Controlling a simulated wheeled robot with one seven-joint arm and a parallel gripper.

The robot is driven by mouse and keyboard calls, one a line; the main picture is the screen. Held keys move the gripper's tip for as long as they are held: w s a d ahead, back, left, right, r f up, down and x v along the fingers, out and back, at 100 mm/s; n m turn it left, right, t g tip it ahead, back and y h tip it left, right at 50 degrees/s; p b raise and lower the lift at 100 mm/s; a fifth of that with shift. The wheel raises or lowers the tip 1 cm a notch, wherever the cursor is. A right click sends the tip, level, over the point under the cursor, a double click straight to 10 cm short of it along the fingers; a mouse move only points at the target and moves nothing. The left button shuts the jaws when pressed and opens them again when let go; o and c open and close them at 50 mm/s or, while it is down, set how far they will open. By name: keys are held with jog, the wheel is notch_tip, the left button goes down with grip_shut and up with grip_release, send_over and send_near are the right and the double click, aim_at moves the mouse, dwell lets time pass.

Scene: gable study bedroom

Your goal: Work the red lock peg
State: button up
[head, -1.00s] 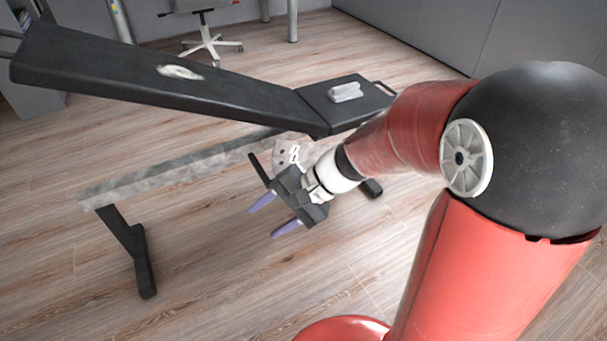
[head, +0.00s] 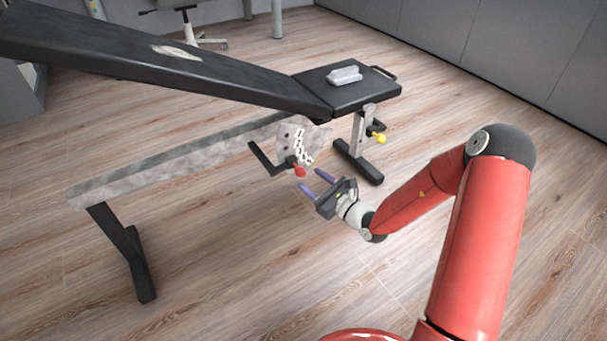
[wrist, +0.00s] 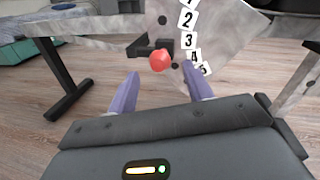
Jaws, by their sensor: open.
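The red lock peg (head: 300,171) sits at the lower part of the bench's pale numbered plate (head: 287,133). In the wrist view the round red knob of the peg (wrist: 160,60) shows in front of a dark bracket, beside the number labels on the plate (wrist: 227,38). My gripper (head: 316,181) is open and empty, its two purple fingers pointing at the peg from the near right side. In the wrist view my gripper (wrist: 158,85) has a finger on each side below the knob, with the knob beyond the tips and apart from them.
The black bench has a sloped backrest (head: 140,62) and a seat (head: 375,94) above the plate. A black lever (head: 263,160) juts out left of the peg. A yellow knob (head: 379,138) is on the seat post. The floor (head: 230,270) in front is clear.

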aim_at(304, 175)
jog(key=shift+b+x, duration=0.3)
jog(key=shift+x, duration=2.5)
